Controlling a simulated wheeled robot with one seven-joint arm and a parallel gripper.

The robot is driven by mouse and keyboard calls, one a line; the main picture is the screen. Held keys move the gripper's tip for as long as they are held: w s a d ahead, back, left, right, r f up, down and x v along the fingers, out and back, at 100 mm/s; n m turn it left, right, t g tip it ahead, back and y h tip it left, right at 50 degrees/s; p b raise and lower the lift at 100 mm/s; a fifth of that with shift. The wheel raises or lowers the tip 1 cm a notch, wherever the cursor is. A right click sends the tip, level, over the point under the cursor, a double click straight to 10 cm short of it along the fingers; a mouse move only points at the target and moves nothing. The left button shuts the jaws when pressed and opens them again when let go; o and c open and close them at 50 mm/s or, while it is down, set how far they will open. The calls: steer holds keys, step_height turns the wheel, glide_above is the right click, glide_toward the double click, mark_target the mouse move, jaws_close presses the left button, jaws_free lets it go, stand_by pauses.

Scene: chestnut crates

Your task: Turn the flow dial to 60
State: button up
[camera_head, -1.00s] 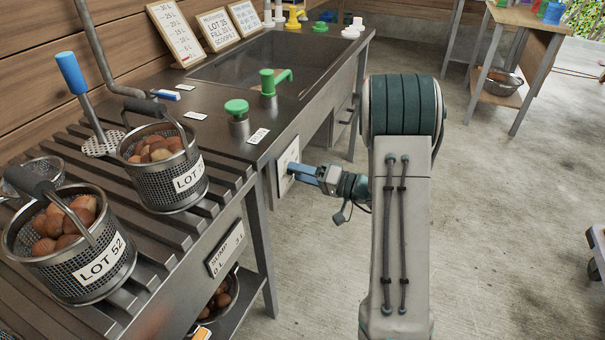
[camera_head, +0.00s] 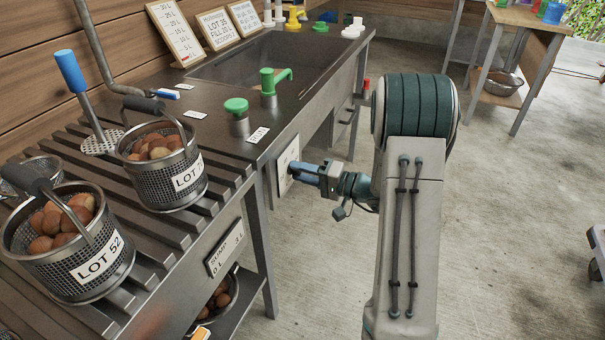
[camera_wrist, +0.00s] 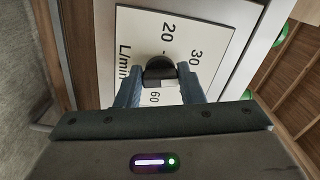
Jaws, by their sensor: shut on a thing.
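The flow dial is a dark round knob (camera_wrist: 159,67) on a white scale plate (camera_wrist: 205,35) in the wrist view. Printed marks 20, 30, 60 and L/min show around it; other marks and the pointer are hidden. My gripper (camera_wrist: 160,78) has its two blue fingers on either side of the knob, shut on it. In the head view the plate (camera_head: 281,178) is on the bench's front side, and my gripper (camera_head: 297,170) reaches it from the right, with the knob hidden by the fingers.
On the bench stand mesh baskets of chestnuts, LOT 52 (camera_head: 62,262) and another (camera_head: 165,185). Open concrete floor lies right of my arm.

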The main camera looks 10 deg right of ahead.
steer(key=shift+w+d+r+m+p, duration=0.1)
steer(key=shift+m+p, duration=2.05)
steer(key=shift+m, duration=1.3)
steer(key=shift+w+r+m+p, duration=0.1)
steer(key=shift+m+p, duration=2)
steer(key=shift+m, duration=1.4)
steer(key=shift+d+r+m+p, duration=0.1)
steer(key=shift+m+p, duration=2.05)
steer(key=shift+m, duration=1.3)
steer(key=shift+f, duration=0.1)
steer(key=o, duration=1)
steer(key=p+v, duration=0.1)
steer(key=v, duration=1.2)
steer(key=shift+s+d, duration=0.25)
steer(key=shift+s, duration=0.05)
